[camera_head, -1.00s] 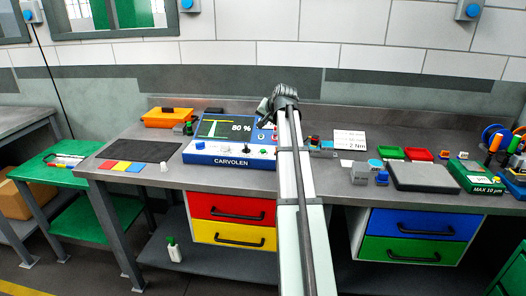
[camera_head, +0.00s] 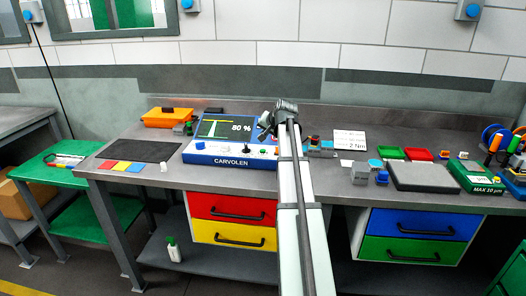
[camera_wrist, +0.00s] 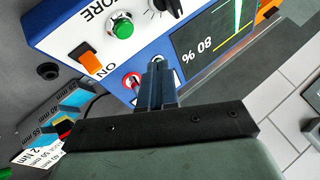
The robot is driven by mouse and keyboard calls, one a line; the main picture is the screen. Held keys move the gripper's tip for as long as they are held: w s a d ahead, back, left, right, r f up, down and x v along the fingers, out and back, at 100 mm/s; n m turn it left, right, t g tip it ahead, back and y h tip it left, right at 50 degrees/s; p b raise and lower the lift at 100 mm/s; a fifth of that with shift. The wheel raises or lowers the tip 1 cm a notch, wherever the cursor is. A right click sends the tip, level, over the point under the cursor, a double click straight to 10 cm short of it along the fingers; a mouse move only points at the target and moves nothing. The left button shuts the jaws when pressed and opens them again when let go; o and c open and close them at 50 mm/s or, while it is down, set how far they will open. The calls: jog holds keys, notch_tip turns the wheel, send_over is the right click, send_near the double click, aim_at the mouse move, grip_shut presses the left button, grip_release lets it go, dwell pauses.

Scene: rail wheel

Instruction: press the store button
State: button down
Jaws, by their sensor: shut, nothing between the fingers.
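The blue and white CARVOLEN device (camera_head: 230,161) stands on the bench, its screen reading 80 %. In the wrist view its panel (camera_wrist: 75,25) holds a round green button (camera_wrist: 122,29) beside partly cut-off lettering ending in "ORE". An orange switch (camera_wrist: 89,63), marked ON, sits near it, and a black knob (camera_wrist: 165,4) is on the other side. My gripper (camera_wrist: 155,66) is shut and empty, its fingertips over the panel's edge near a red-ringed round part (camera_wrist: 131,81). They appear apart from the green button. In the head view my arm hides the device's right end.
A dark mat (camera_head: 140,151) and coloured tiles (camera_head: 121,166) lie to the left. A grey plate (camera_head: 423,177) and small red and green trays (camera_head: 419,154) lie to the right.

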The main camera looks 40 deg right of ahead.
aim_at(264, 151)
jog(key=shift+f, duration=1.95)
jog(key=shift+f, duration=0.15)
dwell(0.6)
jog(key=shift+f, duration=0.25)
jog(key=shift+f, duration=0.5)
dwell(0.9)
jog(key=shift+r, duration=0.9)
jog(key=shift+r, duration=0.15)
jog(key=shift+r, duration=2.35)
